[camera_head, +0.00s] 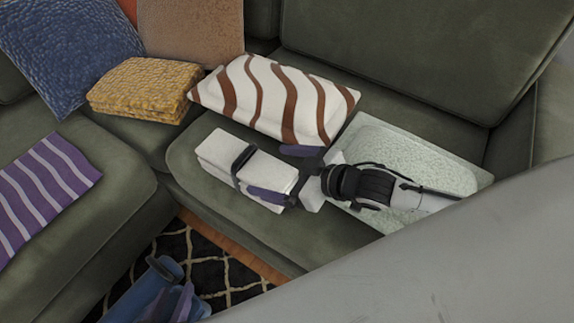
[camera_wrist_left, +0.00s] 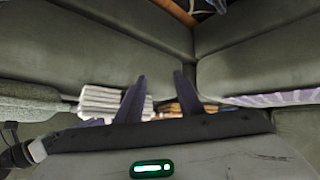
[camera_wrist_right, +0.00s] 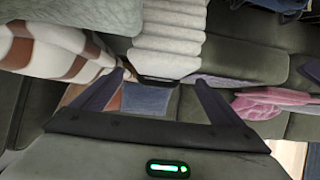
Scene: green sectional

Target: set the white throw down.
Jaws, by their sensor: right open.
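The white throw (camera_head: 222,158) is a folded block lying on the green seat, with a dark band across it. It also shows in the right wrist view (camera_wrist_right: 172,40) and the left wrist view (camera_wrist_left: 100,100). My right gripper (camera_head: 284,173) is open at its right end, one finger overlapping the near edge, the other beyond the far edge. I cannot tell whether they touch it. In the right wrist view the gap (camera_wrist_right: 160,85) looks empty. My left gripper (camera_wrist_left: 158,82) has its fingers apart and empty, away from the throw; in the head view it is mostly hidden.
A purple striped throw (camera_head: 45,190) and a blue container (camera_head: 140,292) are left.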

